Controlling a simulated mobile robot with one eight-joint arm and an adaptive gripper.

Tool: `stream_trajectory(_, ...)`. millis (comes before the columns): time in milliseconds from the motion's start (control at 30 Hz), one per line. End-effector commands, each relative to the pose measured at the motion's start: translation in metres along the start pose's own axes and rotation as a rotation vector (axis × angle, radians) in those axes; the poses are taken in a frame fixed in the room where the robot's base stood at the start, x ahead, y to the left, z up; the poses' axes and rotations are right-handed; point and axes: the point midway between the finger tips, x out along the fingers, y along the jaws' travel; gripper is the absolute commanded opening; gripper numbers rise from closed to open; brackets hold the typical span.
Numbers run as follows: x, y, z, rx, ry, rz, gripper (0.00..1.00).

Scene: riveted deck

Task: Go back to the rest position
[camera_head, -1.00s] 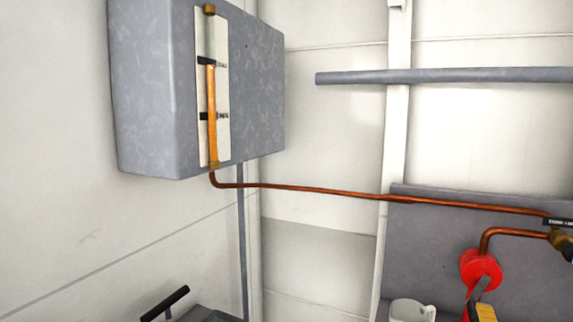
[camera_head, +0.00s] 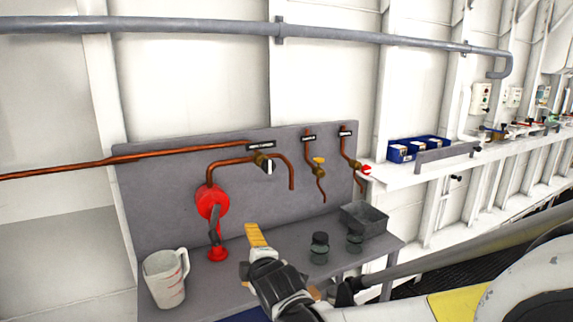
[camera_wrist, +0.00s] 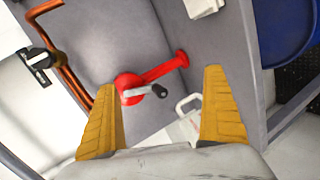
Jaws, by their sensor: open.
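My gripper (camera_head: 254,236) is over the front of a grey bench, with its yellow fingers showing. In the wrist view my gripper (camera_wrist: 162,105) has its two yellow fingers spread wide apart, with nothing held between them. Beyond the fingers is a red hand pump (camera_wrist: 132,88) with a crank handle. The same red pump (camera_head: 212,203) stands on the bench to the left of my gripper in the head view. No marked rest position is in view.
Two dark jars (camera_head: 319,248) (camera_head: 355,240) and a grey tray (camera_head: 364,217) are to the right. Copper pipes with valves (camera_head: 264,161) run along the backboard (camera_head: 150,200). Blue bins (camera_head: 417,148) sit on a shelf.

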Motion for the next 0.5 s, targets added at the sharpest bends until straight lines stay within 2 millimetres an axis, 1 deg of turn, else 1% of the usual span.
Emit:
stream_trajectory(33,-0.022,0.007,0.028,0.091,-0.046,-0.023,0.99)
stream_trajectory(67,-0.036,0.009,0.044,0.157,-0.074,-0.039,0.99)
stream_trajectory(100,-0.055,0.011,0.064,0.248,-0.114,-0.058,0.99)
stream_trajectory(167,-0.086,0.010,0.093,0.385,-0.175,-0.084,0.99)
stream_trajectory(200,-0.107,0.008,0.111,0.477,-0.216,-0.098,0.99)
stream_trajectory(267,-0.139,0.001,0.134,0.616,-0.278,-0.113,0.99)
stream_trajectory(300,-0.161,-0.005,0.149,0.708,-0.321,-0.121,0.99)
stream_trajectory(367,-0.194,-0.017,0.167,0.848,-0.385,-0.128,0.99)
stream_trajectory(400,-0.215,-0.027,0.178,0.941,-0.429,-0.130,0.99)
stream_trajectory(467,-0.246,-0.043,0.191,1.078,-0.492,-0.128,0.99)
stream_trajectory(500,-0.266,-0.054,0.198,1.164,-0.533,-0.125,0.99)
